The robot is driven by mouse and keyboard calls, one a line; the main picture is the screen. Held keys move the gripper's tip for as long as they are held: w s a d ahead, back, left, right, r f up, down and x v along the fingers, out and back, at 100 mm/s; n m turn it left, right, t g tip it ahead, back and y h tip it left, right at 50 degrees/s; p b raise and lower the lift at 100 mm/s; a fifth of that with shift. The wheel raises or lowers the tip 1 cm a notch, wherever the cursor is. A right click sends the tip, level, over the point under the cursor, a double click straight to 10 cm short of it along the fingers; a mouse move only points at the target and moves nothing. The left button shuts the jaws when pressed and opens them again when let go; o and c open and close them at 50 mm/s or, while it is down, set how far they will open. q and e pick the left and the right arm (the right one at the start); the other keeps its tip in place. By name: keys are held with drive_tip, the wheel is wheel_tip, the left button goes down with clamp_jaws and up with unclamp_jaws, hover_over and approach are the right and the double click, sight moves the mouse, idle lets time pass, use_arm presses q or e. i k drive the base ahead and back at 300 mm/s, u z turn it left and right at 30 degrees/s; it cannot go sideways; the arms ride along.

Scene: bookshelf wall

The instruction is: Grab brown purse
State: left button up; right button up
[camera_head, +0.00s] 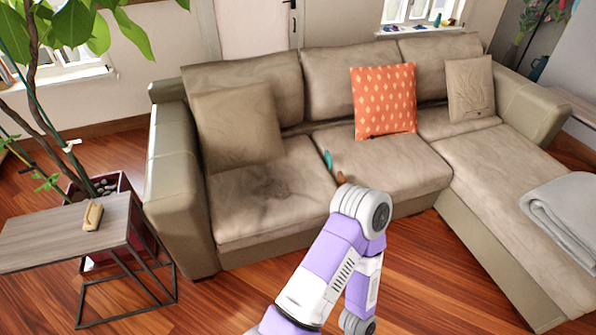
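A small tan-brown item (92,216), which may be the brown purse, lies on the wooden top of the side table (40,240) at the left. It is too small to identify surely. A small brown object (340,178) also shows on the sofa seat, just behind my arm's bent joint and partly hidden by it. One of my purple and white arms rises from the bottom middle and bends back down in front of the sofa. Neither gripper shows in this view.
The large beige sofa (385,168) fills the middle and right, with an orange patterned pillow (384,100) and a grey blanket (565,210). A small teal object (328,160) is on its seat. A potted plant (105,185) stands behind the side table. Wooden floor (225,305) is clear in front.

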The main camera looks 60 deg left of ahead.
sight(341, 180)
drive_tip(key=u, duration=1.6)
